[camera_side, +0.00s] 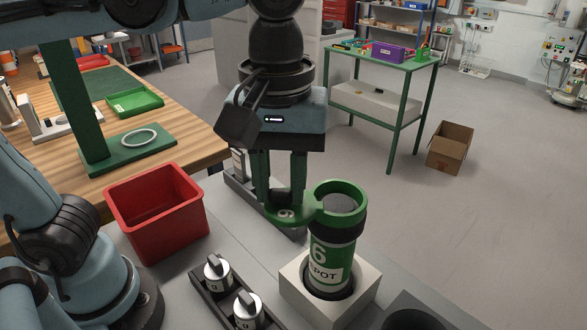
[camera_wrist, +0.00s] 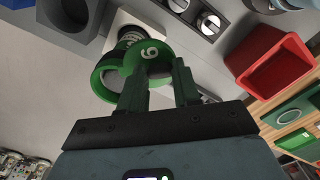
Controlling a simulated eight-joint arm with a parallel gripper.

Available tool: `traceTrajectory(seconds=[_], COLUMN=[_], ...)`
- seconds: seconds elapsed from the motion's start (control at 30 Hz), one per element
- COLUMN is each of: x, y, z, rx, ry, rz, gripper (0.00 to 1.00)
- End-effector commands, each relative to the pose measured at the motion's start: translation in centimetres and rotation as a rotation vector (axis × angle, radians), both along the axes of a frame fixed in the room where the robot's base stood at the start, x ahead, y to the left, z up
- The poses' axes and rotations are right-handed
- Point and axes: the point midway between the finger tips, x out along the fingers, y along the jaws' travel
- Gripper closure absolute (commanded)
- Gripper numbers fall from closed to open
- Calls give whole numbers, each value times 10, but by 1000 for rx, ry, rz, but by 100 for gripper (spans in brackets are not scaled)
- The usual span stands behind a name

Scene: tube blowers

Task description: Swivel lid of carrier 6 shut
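Carrier 6 (camera_side: 331,262) is an upright cylinder with a green section marked 6 and a white label. A black band and a green rim (camera_side: 342,190) are at its top. It stands in a white square block (camera_side: 362,290). A green lid piece (camera_side: 273,213) with a small round pivot sticks out to the left of the rim. My gripper (camera_side: 281,205) points down over this piece with its fingers apart. Contact between fingers and lid cannot be told.
A red bin (camera_side: 158,220) stands left of my gripper. A dark round opening (camera_side: 415,318) is at the lower right. A wooden bench (camera_side: 190,135) is at the back left.

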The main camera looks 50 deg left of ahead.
Motion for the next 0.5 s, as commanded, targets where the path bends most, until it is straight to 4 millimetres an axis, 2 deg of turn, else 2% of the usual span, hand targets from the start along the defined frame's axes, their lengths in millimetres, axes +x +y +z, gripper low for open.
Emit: traceTrajectory(seconds=[0.03, 0.2, 0.5], x=[0, 0, 2], y=[0, 0, 1], z=[0, 0, 0], rx=[0, 0, -1], ry=[0, 0, 1], rz=[0, 0, -46], gripper=[76, 99, 99])
